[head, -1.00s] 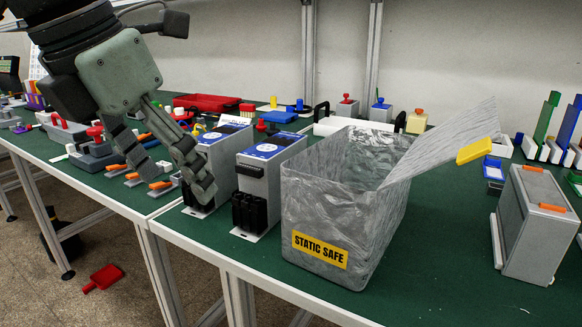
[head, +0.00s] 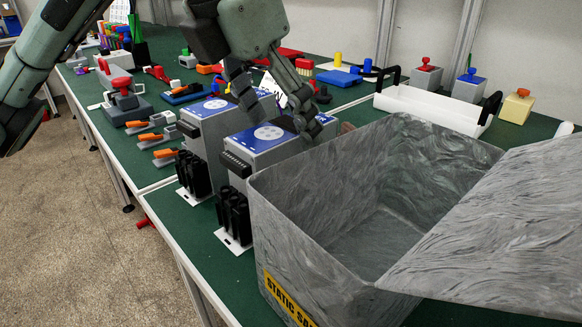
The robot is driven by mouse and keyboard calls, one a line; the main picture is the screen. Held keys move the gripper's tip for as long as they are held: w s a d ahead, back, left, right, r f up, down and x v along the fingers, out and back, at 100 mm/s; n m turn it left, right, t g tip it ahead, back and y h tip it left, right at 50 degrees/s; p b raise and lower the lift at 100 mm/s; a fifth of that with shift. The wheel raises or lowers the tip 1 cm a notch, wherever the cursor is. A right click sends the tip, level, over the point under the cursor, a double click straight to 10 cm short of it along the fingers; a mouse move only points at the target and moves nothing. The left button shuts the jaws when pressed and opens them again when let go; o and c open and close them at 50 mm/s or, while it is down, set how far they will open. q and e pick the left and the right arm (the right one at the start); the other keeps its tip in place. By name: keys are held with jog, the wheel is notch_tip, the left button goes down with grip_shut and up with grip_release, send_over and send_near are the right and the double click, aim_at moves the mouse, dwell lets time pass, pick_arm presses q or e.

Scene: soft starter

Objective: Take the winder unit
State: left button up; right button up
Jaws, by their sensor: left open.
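Two tall grey box units with blue tops and black terminals stand side by side on the green table. They are the left unit (head: 208,108) and the right unit (head: 262,150). I cannot read a label that tells which is the winder unit. My left gripper (head: 288,122) is open, pointing down over the top of the right unit, with its fingers spread. The fingers hide part of that top, and I cannot tell whether they touch it. Nothing shows between them. My right gripper is not in view.
A grey marbled static-safe bin (head: 315,225) stands open just right of the right unit, its lid (head: 500,230) slanting out to the right. A white tray with black handles (head: 430,112) lies behind. Orange-handled clamps (head: 158,137) lie left of the units.

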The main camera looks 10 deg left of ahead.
pick_arm(q)
jog(key=x, duration=0.4)
jog(key=shift+s+d+f, duration=0.15)
jog(key=shift+f, duration=0.3)
jog(key=shift+d+f+p, duration=0.1)
jog(key=shift+f+p, duration=0.2)
jog(key=shift+f, duration=0.05)
jog(key=shift+w+f, duration=0.1)
jog(key=shift+w, duration=0.1)
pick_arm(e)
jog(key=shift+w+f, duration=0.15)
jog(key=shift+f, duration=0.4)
pick_arm(q)
jog(key=shift+f+b, duration=0.25)
jog(key=shift+b, duration=0.3)
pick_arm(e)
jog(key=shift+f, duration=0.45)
pick_arm(q)
grip_shut()
